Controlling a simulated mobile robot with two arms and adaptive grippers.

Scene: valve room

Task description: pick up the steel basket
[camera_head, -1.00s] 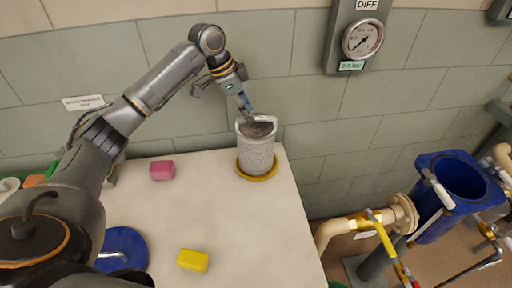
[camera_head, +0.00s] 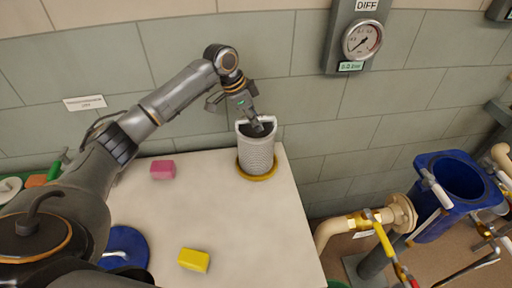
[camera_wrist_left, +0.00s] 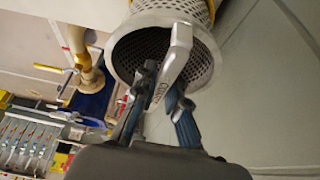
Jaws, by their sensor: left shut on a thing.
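The steel basket (camera_head: 257,156) is a grey perforated cylinder with a light metal handle across its mouth. It stands upright on a yellow round base (camera_head: 262,178) at the back right corner of the table. My left gripper (camera_head: 258,127) reaches down to the basket's mouth and is shut on its handle. In the left wrist view the fingers (camera_wrist_left: 158,100) are on either side of the handle (camera_wrist_left: 177,58), with the basket's open mouth (camera_wrist_left: 140,52) behind. The basket's inside bottom is hidden. My right gripper is not in view.
A pink block (camera_head: 162,169) and a yellow block (camera_head: 194,260) lie on the pale table (camera_head: 220,215). A blue round lid (camera_head: 125,248) is at the left front. A tiled wall with a gauge (camera_head: 362,40) rises behind. A blue open housing (camera_head: 460,178) and pipes stand right.

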